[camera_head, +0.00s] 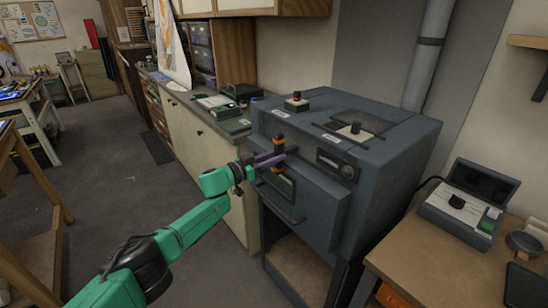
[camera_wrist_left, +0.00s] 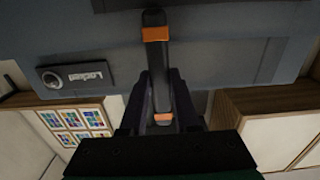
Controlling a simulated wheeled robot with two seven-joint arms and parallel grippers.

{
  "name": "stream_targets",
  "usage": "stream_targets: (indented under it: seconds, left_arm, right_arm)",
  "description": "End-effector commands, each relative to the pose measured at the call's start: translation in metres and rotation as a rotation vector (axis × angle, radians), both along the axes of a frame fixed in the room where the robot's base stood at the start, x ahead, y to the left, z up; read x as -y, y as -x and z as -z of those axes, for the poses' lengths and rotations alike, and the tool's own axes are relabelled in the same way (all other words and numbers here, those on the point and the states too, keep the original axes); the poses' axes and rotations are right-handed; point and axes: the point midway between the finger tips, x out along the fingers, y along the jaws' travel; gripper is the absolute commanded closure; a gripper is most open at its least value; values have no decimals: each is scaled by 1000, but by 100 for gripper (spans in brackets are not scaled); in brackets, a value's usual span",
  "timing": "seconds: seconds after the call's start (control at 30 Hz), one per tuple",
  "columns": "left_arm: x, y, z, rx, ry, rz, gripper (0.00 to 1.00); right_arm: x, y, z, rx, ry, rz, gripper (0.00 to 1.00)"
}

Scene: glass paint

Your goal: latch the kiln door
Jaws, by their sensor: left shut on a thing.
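The kiln (camera_head: 395,165) is a dark blue-grey box on a stand, and its front door (camera_head: 318,208) looks closed. The door has a small window and a bar handle (camera_head: 280,209) below it. The latch lever (camera_head: 279,141), black with orange bands, is at the upper front of the kiln. My left gripper (camera_head: 270,158) is shut on the latch lever. In the left wrist view the lever (camera_wrist_left: 156,55) runs between my two fingers (camera_wrist_left: 160,105), with its lower orange band near the fingers. My right gripper is not in view.
A round knob with a label (camera_wrist_left: 72,76), apparently reading "Locked", is beside the lever in the wrist view. Weight-like pieces (camera_head: 296,102) sit on the kiln top. A wooden table with a control box (camera_head: 468,205) is at right. A cabinet counter (camera_head: 205,125) stands behind left. The floor at left is open.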

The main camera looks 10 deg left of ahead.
Motion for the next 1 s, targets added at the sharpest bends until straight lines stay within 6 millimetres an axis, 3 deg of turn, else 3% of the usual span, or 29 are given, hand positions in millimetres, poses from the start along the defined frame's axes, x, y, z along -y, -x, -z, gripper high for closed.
stream_targets:
  seconds: [0.13, 0.17, 0.2, 0.23, 0.67, 0.83, 1.0]
  left_arm:
    - [1, 0, 1, -4, 5, 1, 100]
    - [1, 0, 1, -4, 5, 1, 62]
    - [0, 0, 1, -3, 4, 1, 47]
    - [0, 0, 1, -3, 4, 1, 40]
    - [-6, 5, 1, -4, 3, -2, 40]
    - [-21, 24, -1, -3, 0, -1, 40]
    - [-49, 56, 5, -4, 0, -3, 40]
  right_arm:
    - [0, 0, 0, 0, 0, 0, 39]
    - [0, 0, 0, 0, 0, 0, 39]
    - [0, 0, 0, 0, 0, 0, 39]
    - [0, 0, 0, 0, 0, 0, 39]
    - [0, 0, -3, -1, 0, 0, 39]
    - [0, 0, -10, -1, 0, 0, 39]
    - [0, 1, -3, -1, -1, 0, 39]
